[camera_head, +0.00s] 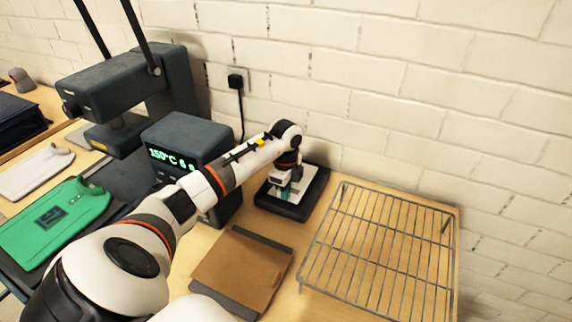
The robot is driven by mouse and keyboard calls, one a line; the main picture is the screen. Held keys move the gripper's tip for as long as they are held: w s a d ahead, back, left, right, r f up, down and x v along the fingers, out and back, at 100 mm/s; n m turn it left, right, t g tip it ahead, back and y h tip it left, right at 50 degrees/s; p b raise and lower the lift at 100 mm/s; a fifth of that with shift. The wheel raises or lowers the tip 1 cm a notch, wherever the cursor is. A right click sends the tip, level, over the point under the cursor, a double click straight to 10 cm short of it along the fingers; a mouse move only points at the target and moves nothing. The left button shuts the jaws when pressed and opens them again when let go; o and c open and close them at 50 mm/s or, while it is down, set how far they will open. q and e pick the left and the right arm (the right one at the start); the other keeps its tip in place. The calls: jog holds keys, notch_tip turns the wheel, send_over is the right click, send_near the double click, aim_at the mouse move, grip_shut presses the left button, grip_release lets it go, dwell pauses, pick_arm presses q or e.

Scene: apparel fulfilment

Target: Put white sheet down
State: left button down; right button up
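My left arm reaches in from the lower left to a black tray (317,188) by the wall. My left gripper (286,194) points down over this tray, at its left part. A pale, whitish flat surface (304,181) shows inside the tray; it may be the white sheet, but it is small and partly hidden by the gripper. A bit of teal shows at the fingertips. I cannot tell whether the fingers are open or shut, or whether they hold the sheet. My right gripper is not in view.
A wire rack (382,250) stands to the right. A brown pad on a dark board (240,268) lies in front of the tray. A heat press (130,85) with a control box reading 150°C stands left. A green garment (55,222) and a white garment (36,172) lie at far left.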

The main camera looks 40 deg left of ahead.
pick_arm(q)
jog(key=shift+f+b, duration=1.25)
jog(key=shift+f, duration=0.4)
jog(key=shift+s+f, duration=0.1)
jog(key=shift+f, duration=0.05)
jog(key=c, duration=1.6)
grip_release()
jog(key=shift+r+p, duration=0.35)
jog(key=shift+r, duration=0.2)
notch_tip(320, 180, up, 11)
jog(key=p, duration=0.9)
jog(key=shift+r+p, duration=0.2)
jog(key=shift+p, duration=0.2)
jog(key=shift+f, duration=0.1)
